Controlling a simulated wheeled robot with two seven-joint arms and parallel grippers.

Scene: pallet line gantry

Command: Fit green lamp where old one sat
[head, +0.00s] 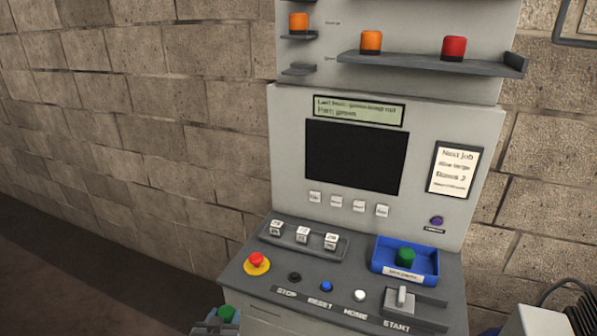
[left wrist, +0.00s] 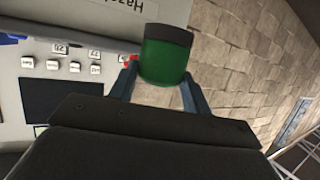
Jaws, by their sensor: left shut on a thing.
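A green lamp with a black base (left wrist: 165,55) is held between the two fingers of my left gripper (left wrist: 160,78) in the left wrist view. In the head view that gripper (head: 215,324) and the green lamp (head: 226,313) show only in part at the bottom edge, left of the console. Another green lamp (head: 405,257) sits in a blue tray (head: 388,266) on the console. A small empty bracket (head: 299,69) is on the panel at upper left, below a bracket holding an orange lamp (head: 299,22). My right gripper is not in view.
A shelf (head: 430,65) at the top holds an orange lamp (head: 370,42) and a red lamp (head: 454,47). The console has a red mushroom button (head: 257,262), several small buttons and a lever (head: 400,298). A dark screen (head: 356,157) stands above. Left of the console is open floor.

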